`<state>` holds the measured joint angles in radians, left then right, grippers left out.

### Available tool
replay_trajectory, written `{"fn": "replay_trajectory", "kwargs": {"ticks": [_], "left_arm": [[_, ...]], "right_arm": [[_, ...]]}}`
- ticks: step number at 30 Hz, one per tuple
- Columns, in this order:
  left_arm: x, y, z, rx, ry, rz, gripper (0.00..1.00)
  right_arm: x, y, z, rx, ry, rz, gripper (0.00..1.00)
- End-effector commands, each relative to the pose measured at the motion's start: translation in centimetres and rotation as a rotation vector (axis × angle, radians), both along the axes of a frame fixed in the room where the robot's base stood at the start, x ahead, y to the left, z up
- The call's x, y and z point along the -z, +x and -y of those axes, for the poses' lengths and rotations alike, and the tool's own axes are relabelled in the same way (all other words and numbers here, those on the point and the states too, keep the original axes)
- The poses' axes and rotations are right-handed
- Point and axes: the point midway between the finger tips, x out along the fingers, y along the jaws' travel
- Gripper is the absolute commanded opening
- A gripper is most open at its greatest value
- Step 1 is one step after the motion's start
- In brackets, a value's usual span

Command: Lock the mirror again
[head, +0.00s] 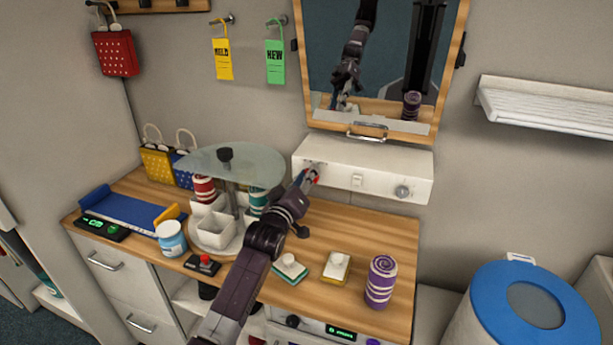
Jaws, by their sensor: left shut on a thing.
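The mirror (385,55) hangs on the wall in a wooden frame, with a metal handle (367,132) at its bottom edge. Small dark pieces (461,55) show at both sides of the frame. A white box (330,152) is below the mirror, with a switch (357,181) and a round knob (403,191) on its front. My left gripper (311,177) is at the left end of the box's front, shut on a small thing. The fingers hide most of that thing, so I cannot tell what it is. My right gripper is out of view.
A glass-topped carousel (225,166) stands left of my arm. A mug (171,238), two sponge-like blocks (290,267) and a purple striped can (381,282) stand on the wooden counter (345,236). A blue-lidded bin (535,304) is at the right.

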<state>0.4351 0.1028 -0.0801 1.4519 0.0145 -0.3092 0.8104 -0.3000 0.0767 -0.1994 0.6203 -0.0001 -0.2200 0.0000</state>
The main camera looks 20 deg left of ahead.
Motion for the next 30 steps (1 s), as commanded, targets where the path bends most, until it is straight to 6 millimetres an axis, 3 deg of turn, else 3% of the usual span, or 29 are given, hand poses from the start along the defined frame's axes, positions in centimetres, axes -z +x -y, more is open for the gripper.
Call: {"fn": "replay_trajectory", "kwargs": {"ticks": [17, 30], "left_arm": [[-0.1, 0.0, 0.2, 0.000, 0.119, 0.002, 0.00], [-0.3, 0.0, 0.9, 0.002, 0.493, 0.013, 0.00]], "right_arm": [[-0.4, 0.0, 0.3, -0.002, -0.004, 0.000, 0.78], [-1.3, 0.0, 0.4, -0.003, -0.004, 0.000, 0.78]]}}
